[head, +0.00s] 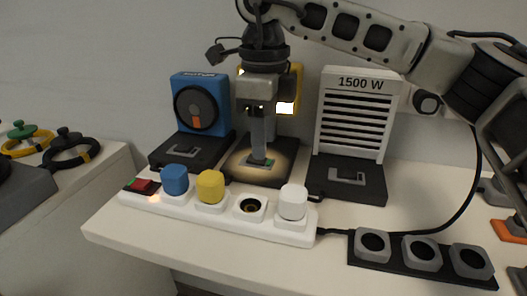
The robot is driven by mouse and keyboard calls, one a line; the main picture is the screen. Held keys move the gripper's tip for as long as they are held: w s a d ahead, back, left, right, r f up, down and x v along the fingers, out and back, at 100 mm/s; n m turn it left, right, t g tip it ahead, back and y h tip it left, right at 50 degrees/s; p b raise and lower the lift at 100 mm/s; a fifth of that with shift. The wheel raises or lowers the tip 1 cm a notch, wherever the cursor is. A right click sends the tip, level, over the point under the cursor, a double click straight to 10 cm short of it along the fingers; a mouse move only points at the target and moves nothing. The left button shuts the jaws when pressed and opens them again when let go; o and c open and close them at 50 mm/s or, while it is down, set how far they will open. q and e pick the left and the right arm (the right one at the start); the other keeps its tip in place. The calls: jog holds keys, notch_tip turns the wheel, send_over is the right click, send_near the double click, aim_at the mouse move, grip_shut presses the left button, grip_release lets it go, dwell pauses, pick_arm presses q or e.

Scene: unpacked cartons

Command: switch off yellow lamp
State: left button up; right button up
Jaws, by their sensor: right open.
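The yellow lamp (297,76) stands against the wall at the back middle, partly hidden behind my right gripper. Its bright panel is lit, and a warm glow falls on its dark base (237,164). A small grey switch piece with a green patch (270,163) is on that base. My right gripper (258,158) points down in front of the lamp, with its open fingers at the switch piece; I cannot tell whether they touch it. A yellow plug (210,186) sits in the white power strip (176,207). My left gripper is not in view.
A blue device with a dial (212,87) stands left of the lamp, a white 1500 W heater (333,137) right. The strip also holds a blue plug (174,180), a white plug (293,202) and a red switch (143,186). A black holder (399,259) lies front right.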

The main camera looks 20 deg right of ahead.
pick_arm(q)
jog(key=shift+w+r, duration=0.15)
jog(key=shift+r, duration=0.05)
pick_arm(e)
jog(key=shift+w+f, duration=0.1)
jog(key=shift+f, duration=1.15)
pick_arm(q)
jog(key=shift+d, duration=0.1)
